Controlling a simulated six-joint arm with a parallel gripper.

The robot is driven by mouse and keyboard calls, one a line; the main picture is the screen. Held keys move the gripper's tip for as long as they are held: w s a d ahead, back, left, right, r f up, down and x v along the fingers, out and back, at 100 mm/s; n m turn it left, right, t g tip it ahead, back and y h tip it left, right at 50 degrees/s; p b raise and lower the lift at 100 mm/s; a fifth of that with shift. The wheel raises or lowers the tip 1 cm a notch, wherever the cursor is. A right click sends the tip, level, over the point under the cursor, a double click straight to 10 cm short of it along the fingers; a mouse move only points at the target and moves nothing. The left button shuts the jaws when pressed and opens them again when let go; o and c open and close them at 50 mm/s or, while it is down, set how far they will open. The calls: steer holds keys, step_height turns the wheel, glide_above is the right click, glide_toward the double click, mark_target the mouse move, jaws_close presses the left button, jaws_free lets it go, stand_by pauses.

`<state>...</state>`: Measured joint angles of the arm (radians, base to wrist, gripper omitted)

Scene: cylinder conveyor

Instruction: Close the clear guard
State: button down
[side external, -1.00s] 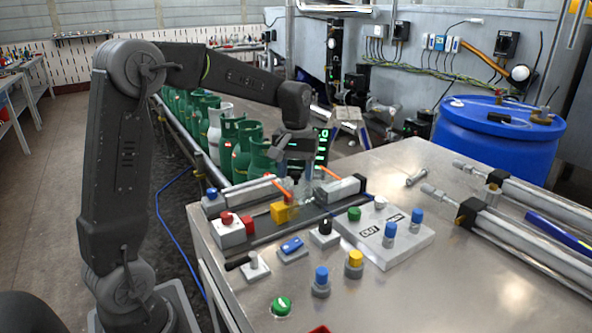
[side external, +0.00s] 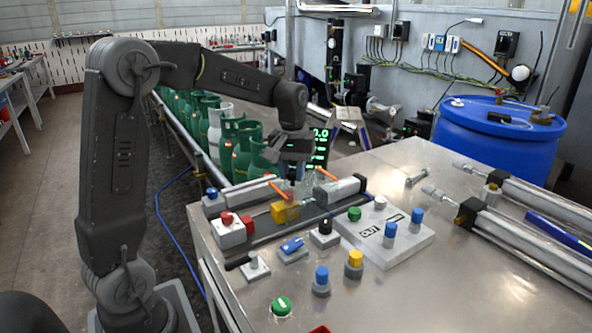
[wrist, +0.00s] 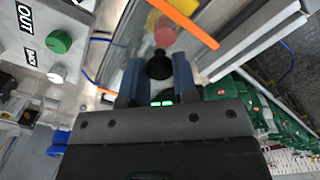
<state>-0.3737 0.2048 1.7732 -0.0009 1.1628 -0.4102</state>
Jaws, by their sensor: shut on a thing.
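The clear guard (side external: 326,174) is a see-through panel with orange edge strips, above the cylinder station at the table's far left side. Its orange strips also show in the wrist view (wrist: 186,23). The panel stands tilted over the yellow block (side external: 284,211); its exact angle is hard to read. My gripper (side external: 293,181) is at the guard, between the strips. In the wrist view, its blue fingers (wrist: 158,72) are shut on a black knob (wrist: 159,64), which appears to be the guard's handle. The fingers' contact is hidden in the side view.
Red, blue, black and green controls (side external: 354,213) crowd the table in front of the guard. Green gas bottles (side external: 240,150) line the conveyor behind my gripper. A blue drum (side external: 500,145) stands at back right.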

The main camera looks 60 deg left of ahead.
steer(key=s, duration=0.9)
steer(key=shift+s, duration=0.15)
steer(key=c, duration=0.9)
jaws_free()
step_height(320, 180, up, 14)
steer(key=shift+f, duration=0.1)
steer(key=s+d+f+m+t, duration=0.2)
steer(key=s+d+f+m, duration=0.1)
steer(key=d, duration=0.2)
steer(key=s+d+f+m+t, duration=0.1)
steer(key=s+d+f+m, duration=0.2)
steer(key=d, duration=0.2)
steer(key=s+d+f+m+t, duration=0.2)
steer(key=s+d+f+m, duration=0.1)
steer(key=d+f, duration=0.1)
steer(key=shift+s+d+t, duration=0.1)
steer(key=shift+d+t, duration=0.2)
steer(key=shift+d, duration=0.15)
